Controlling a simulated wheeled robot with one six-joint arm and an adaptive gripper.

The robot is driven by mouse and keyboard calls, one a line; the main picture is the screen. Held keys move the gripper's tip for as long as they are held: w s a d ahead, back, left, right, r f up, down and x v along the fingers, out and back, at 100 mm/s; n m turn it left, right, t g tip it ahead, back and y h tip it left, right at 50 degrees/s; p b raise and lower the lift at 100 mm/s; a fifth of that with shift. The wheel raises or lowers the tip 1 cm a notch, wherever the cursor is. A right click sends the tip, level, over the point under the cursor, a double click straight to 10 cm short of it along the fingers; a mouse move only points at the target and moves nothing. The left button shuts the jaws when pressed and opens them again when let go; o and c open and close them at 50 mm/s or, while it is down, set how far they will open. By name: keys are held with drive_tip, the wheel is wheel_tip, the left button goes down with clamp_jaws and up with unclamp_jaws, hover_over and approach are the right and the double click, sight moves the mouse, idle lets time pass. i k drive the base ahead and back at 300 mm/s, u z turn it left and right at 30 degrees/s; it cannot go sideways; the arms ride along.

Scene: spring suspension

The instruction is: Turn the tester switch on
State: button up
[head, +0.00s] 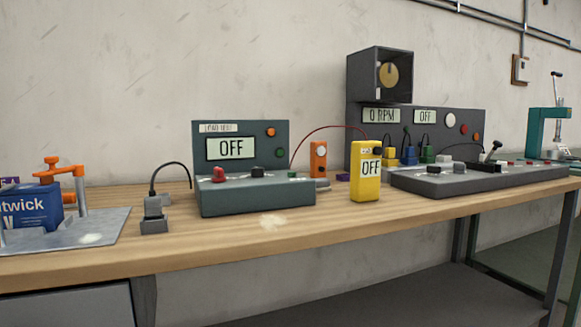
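A yellow handheld unit (366,192), which looks like the tester, stands upright near the front edge of the wooden bench. Its display (370,167) reads OFF. A small dark knob (377,151) sits at its top right. Left of it is a teal bench unit (258,199) with a label too small to read surely and a display (231,148) reading OFF. That unit has a red knob, a black knob and small orange and green buttons. I cannot tell for sure which control is the tester switch. My gripper is not in view.
A grey console (479,180) with a lever, displays reading 0 RPM and OFF, and coloured plugs stands at the right. An orange device (318,159) and a red cable are behind the yellow unit. A metal plate (100,228) with an orange clamp lies at the left of the bench (258,232).

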sight(219, 172)
drive_tip(key=z, duration=1.6)
drive_tip(key=k, duration=1.2)
drive_tip(key=u, duration=1.8)
drive_tip(key=i, duration=0.5)
drive_tip(key=z, duration=0.05)
